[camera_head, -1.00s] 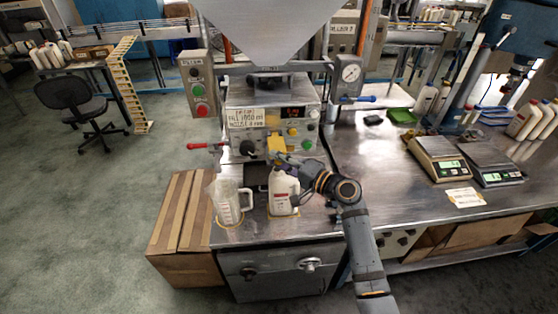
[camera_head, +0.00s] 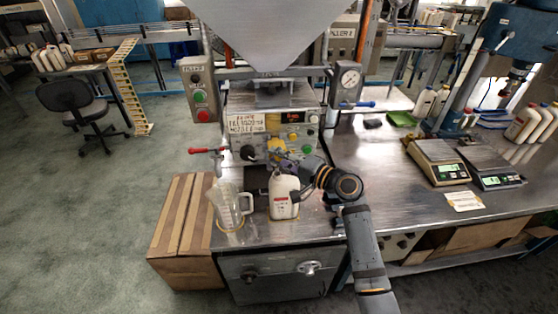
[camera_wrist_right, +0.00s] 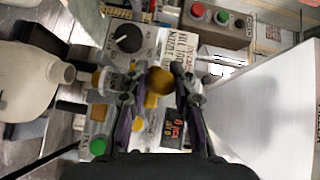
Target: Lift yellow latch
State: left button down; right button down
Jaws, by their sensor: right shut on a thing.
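The yellow latch (camera_head: 277,146) is on the front of the filling machine (camera_head: 245,150), below its display. In the right wrist view the yellow latch (camera_wrist_right: 160,82) shows as a rounded yellow piece between the two fingers. My right gripper (camera_head: 284,158) reaches it from the right, above the white bottle, and is shut on it. Its two dark fingers also show in the right wrist view (camera_wrist_right: 157,90). In the head view the fingers partly hide the latch. My left gripper is not in view.
A white bottle (camera_head: 282,197) stands just below my right gripper. A clear measuring jug (camera_head: 226,208) stands left of it. A red-handled valve (camera_head: 205,150) sticks out at left. Two scales (camera_head: 436,162) stand on the right bench. The steel bench between is mostly clear.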

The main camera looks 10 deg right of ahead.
jog(key=r, duration=0.3)
jog(key=shift+w, duration=0.3)
jog(key=shift+w+r+p, duration=0.2)
jog(key=shift+w+r, duration=0.1)
jog(key=shift+r, duration=0.2)
jog(key=shift+w+r+p, duration=0.15)
jog(key=shift+w+r, duration=0.1)
jog(key=shift+r, duration=0.2)
